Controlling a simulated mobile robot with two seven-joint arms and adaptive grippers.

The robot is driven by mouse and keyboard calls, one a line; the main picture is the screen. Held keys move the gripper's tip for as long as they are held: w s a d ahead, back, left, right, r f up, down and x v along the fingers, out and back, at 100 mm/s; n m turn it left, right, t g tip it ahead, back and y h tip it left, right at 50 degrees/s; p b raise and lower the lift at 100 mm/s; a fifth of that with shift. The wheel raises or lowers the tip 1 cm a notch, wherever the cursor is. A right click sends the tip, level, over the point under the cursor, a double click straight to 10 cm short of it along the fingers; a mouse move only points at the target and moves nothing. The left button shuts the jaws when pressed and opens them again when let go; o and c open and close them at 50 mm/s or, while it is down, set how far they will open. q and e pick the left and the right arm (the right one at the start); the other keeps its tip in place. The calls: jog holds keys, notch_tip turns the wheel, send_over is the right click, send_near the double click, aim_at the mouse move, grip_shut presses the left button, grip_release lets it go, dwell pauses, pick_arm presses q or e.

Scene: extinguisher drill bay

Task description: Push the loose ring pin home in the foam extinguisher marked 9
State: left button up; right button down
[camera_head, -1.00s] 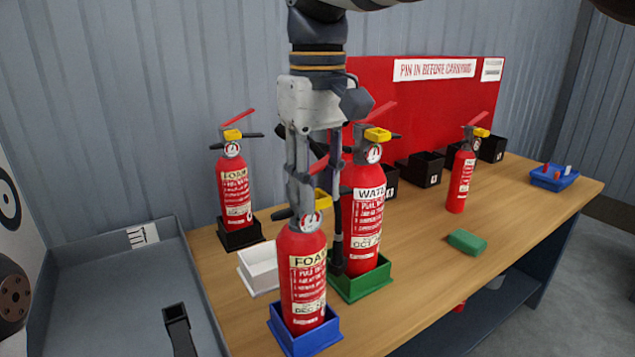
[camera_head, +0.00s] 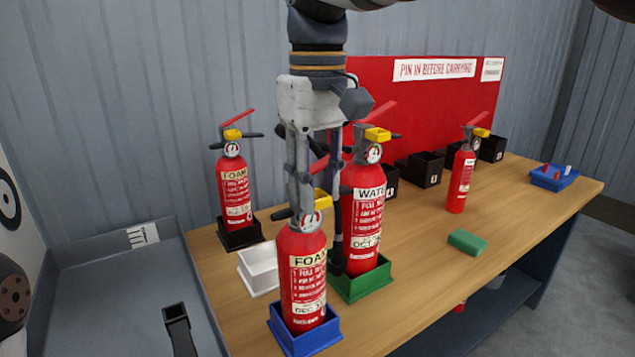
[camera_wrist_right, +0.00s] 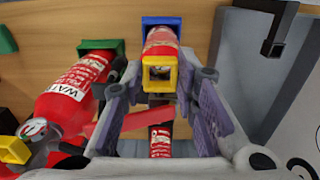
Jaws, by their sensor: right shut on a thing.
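A red foam extinguisher (camera_head: 303,275) with a yellow block (camera_head: 322,198) on its head stands upright in a blue tray (camera_head: 306,343) at the front of the bench. I cannot read a 9 on it. My right gripper (camera_head: 318,190) points down over its head. In the right wrist view its fingers (camera_wrist_right: 162,80) lie either side of the yellow block (camera_wrist_right: 159,73), and a red lever (camera_wrist_right: 108,124) runs between them. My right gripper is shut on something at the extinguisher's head. The ring pin cannot be made out. My left gripper is out of view.
A water extinguisher (camera_head: 364,215) in a green tray (camera_head: 361,286) stands close beside, to the right. Another foam extinguisher (camera_head: 236,193) stands behind, left of an empty white tray (camera_head: 259,272). A green block (camera_head: 467,242) and another extinguisher (camera_head: 460,180) are to the right.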

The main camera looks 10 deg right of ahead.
dwell(0.3)
jog(key=c, duration=1.2)
grip_release()
